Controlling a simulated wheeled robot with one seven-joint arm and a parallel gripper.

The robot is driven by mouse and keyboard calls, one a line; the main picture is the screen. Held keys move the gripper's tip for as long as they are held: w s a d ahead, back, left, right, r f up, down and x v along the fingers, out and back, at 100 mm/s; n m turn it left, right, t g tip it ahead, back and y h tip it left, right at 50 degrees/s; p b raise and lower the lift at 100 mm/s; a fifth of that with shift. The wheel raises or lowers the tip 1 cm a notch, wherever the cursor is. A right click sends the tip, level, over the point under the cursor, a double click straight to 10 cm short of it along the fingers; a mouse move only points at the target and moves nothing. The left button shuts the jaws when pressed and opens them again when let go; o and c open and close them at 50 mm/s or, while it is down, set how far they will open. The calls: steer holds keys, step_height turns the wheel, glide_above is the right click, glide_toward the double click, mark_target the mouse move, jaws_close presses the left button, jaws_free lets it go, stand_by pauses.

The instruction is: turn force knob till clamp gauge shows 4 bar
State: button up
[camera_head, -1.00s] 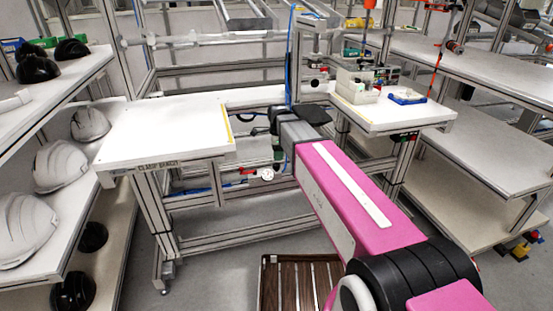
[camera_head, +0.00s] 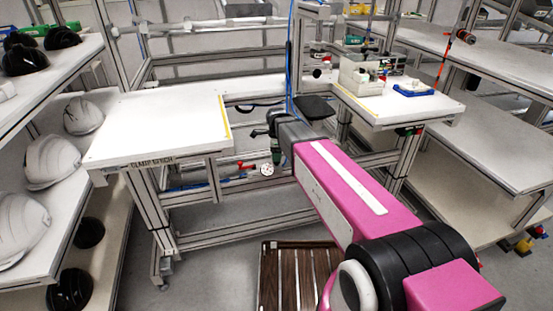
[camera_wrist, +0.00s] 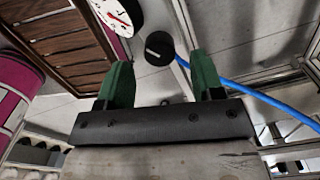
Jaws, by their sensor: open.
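The clamp gauge (camera_head: 267,170) is a small round white dial under the clamp bench. It also shows, cut by the top edge, in the wrist view (camera_wrist: 118,14), with a red needle; I cannot read its value. The force knob (camera_wrist: 159,49) is a round black knob with a white mark, beside the gauge. My gripper (camera_wrist: 160,72) has two green fingers spread apart, with the knob appearing between and just beyond their tips; contact is not visible. In the head view, my gripper (camera_head: 276,158) points down, close to the gauge; the knob cannot be made out there.
A red handle (camera_head: 245,166) is left of the gauge. A blue hose (camera_wrist: 270,102) runs right of my fingers. A brown slatted pallet (camera_head: 300,275) lies on the floor. Shelves with helmets stand left.

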steer(key=shift+f, duration=1.4)
steer(key=c, duration=0.9)
steer(key=n, duration=0.5)
steer(key=shift+n, duration=0.4)
steer(key=n, duration=0.5)
steer(key=shift+n, duration=0.4)
